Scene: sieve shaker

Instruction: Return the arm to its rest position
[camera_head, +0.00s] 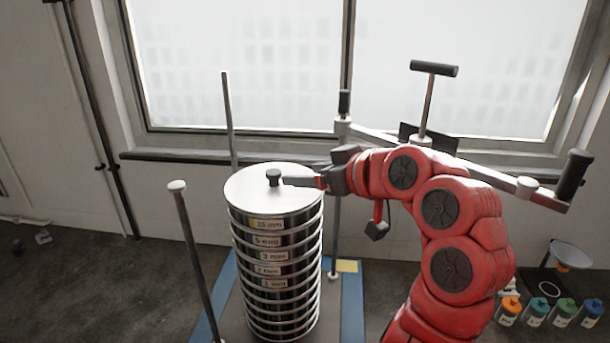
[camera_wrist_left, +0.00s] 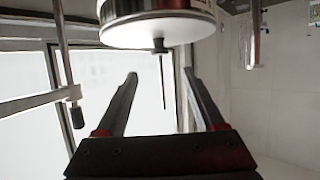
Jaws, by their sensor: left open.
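My left gripper (camera_head: 290,181) is open, its fingers pointing left at the small dark lid knob (camera_head: 274,177). The knob stands upright on the round silver lid of the sieve stack (camera_head: 274,192). In the left wrist view, which is upside down, the two fingers (camera_wrist_left: 160,73) are spread with nothing between them touching. The knob (camera_wrist_left: 158,45) shows just past the fingertips, apart from them as far as I can tell. My red left arm (camera_head: 450,235) is bent and reaches in from the lower right. My right gripper is not in view.
Upright posts (camera_head: 196,255) surround the stack on a blue-edged base (camera_head: 352,300). A clamp bar with dark handles (camera_head: 573,175) passes behind my arm. Several colored bottles (camera_head: 537,311) and a bowl on a stand (camera_head: 571,255) are at right. The floor at left is mostly clear.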

